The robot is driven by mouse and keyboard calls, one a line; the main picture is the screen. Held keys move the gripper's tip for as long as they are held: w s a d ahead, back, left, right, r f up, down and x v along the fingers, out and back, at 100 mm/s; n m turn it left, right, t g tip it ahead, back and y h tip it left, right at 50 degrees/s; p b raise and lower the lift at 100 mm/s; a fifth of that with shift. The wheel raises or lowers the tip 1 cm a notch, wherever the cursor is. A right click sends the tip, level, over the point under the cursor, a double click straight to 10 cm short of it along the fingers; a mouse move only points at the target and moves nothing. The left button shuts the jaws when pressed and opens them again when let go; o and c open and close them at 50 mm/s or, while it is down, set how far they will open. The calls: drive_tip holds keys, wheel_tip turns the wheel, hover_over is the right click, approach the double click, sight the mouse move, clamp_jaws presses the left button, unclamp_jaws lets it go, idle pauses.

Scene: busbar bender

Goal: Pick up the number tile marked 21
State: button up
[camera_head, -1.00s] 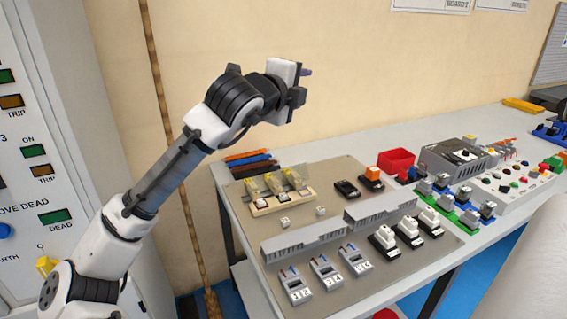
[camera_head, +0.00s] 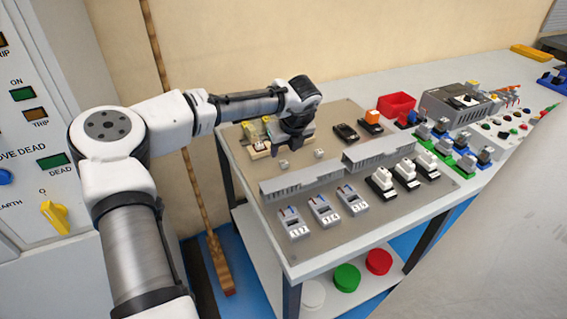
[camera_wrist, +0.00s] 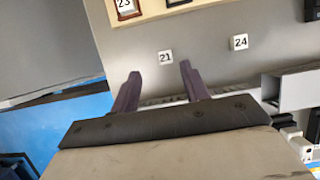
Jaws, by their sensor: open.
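The number tile marked 21 (camera_wrist: 165,57) is a small white tile on the grey board, upright and readable in the wrist view. It lies just beyond and between the two dark fingertips of my gripper (camera_wrist: 160,70), which are apart with nothing held between them. In the head view the tile appears as a small pale block (camera_head: 283,164) in front of the wooden tray; its number is too small to read there. My gripper's dark wrist hangs over the board just behind it, and its fingertips cannot be made out there.
A similar tile marked 24 (camera_wrist: 239,42) lies to the right. A wooden tray (camera_head: 260,154) holds pieces, one marked 23 (camera_wrist: 124,5). Grey slotted trunking (camera_head: 300,182) runs across the board in front of the tiles. Black-and-white switches (camera_head: 383,181) stand farther right.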

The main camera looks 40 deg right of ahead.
sight(283, 161)
drive_tip(key=shift+d+p+x, duration=0.2)
drive_tip(key=shift+p+x, duration=0.15)
drive_tip(key=shift+x, duration=1.25)
drive_tip(key=shift+d+p+x, duration=0.2)
drive_tip(key=shift+p+x, duration=0.1)
drive_tip(key=shift+x, duration=1.25)
drive_tip(key=shift+s, duration=0.1)
drive_tip(key=shift+c, duration=0.2)
clamp_jaws()
